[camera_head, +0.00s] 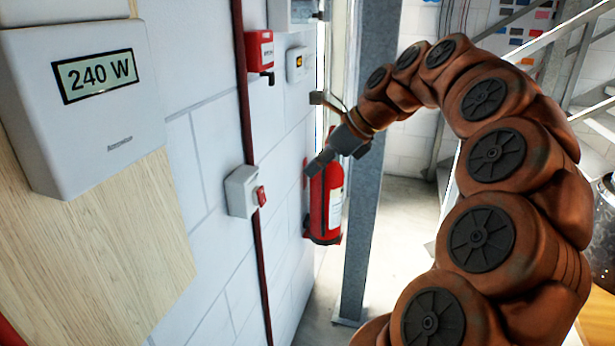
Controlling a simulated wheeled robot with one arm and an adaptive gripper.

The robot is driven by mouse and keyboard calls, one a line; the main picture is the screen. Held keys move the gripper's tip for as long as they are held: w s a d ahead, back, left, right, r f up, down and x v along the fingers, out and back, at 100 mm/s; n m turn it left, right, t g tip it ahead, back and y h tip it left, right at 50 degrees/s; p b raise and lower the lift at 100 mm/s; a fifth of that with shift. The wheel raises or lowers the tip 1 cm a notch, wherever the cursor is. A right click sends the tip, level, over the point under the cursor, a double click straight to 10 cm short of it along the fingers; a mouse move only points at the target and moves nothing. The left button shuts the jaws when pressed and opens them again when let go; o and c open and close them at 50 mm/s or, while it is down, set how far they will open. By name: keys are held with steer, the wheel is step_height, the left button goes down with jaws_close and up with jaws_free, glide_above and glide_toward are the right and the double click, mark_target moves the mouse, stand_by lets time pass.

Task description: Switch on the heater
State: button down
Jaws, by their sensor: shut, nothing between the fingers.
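A small grey wall box with a red rocker switch (261,196) is mounted on the white wall, left of centre. The rocker's position is too small to tell. A white box with a display (97,76) reading "240 W" hangs at the upper left. No heater can be clearly made out. My gripper (314,168) is shut and empty. In the picture it is to the right of the red switch and slightly higher, apart from it, and overlaps the top of the fire extinguisher behind it.
A red fire extinguisher (325,205) hangs on the wall behind my gripper. A red call box (259,51) and a small white box (297,64) are higher up. A dark red pipe (244,110) runs down the wall. A grey metal post (366,230) stands right of the extinguisher.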

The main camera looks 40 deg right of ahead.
steer(key=shift+s+r, duration=0.1)
stand_by(0.3)
steer(key=s+a+f+n+g, duration=0.2)
steer(key=s+a+f+n, duration=0.15)
steer(key=a+n, duration=0.5)
steer(key=s+a+f+n+g, duration=0.25)
steer(key=a+f+n, duration=0.3)
steer(key=a, duration=0.65)
steer(key=s+a+f+n+g+h, duration=0.2)
steer(key=s+f+n, duration=0.3)
steer(key=s+n, duration=0.2)
steer(key=s+a+f+n+g+h, duration=0.2)
steer(key=s+a+f+n, duration=0.1)
steer(key=s+f+n, duration=0.3)
steer(key=s+n, duration=0.2)
steer(key=s, duration=0.2)
steer(key=shift+s+n, duration=0.15)
steer(key=shift+n, duration=0.15)
